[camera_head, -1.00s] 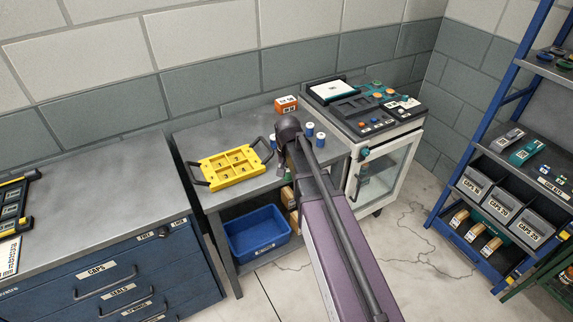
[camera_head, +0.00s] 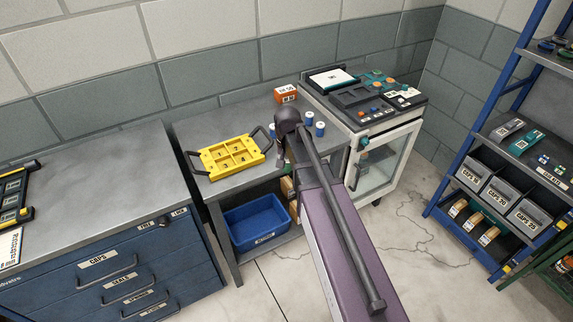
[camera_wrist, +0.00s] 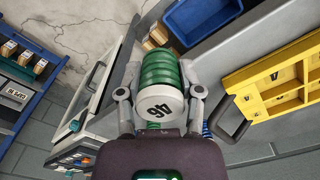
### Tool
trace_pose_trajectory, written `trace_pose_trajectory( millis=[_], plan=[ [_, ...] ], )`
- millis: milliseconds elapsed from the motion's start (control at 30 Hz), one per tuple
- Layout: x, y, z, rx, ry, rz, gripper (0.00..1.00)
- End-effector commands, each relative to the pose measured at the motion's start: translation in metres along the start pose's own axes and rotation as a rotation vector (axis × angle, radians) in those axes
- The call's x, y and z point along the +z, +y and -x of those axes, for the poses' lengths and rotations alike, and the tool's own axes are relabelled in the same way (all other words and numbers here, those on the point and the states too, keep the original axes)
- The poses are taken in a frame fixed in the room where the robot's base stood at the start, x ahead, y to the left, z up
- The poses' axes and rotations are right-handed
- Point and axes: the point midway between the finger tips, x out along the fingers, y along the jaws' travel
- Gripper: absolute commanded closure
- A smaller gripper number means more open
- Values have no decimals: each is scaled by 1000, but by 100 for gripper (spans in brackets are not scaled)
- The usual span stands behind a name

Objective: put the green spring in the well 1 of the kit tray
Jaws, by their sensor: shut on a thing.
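The green spring (camera_wrist: 162,72) has banded green coils and a white end marked with a number. It sits between the fingers of my gripper (camera_wrist: 161,100) in the wrist view, shut on it and off the table. The yellow kit tray (camera_head: 203,164) lies on the grey workbench, with black handles and several numbered wells. Part of the tray also shows at the right of the wrist view (camera_wrist: 234,82), apart from the spring. Its well numbers are too small to read surely.
An orange box (camera_head: 287,93) and several blue-and-white cylinders (camera_head: 320,129) stand on the bench right of the tray. A blue bin (camera_head: 255,220) is on the shelf below. A glass-door cabinet (camera_head: 375,165) stands at right. The drawer unit's top (camera_head: 100,190) is mostly clear.

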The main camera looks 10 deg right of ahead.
Motion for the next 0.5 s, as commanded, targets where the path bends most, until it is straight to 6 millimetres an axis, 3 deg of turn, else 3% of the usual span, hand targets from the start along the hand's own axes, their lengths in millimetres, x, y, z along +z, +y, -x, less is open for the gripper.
trace_pose_trajectory(
  millis=[500],
  plan=[
    [0,0,24,0,0,0,100]
  ],
)
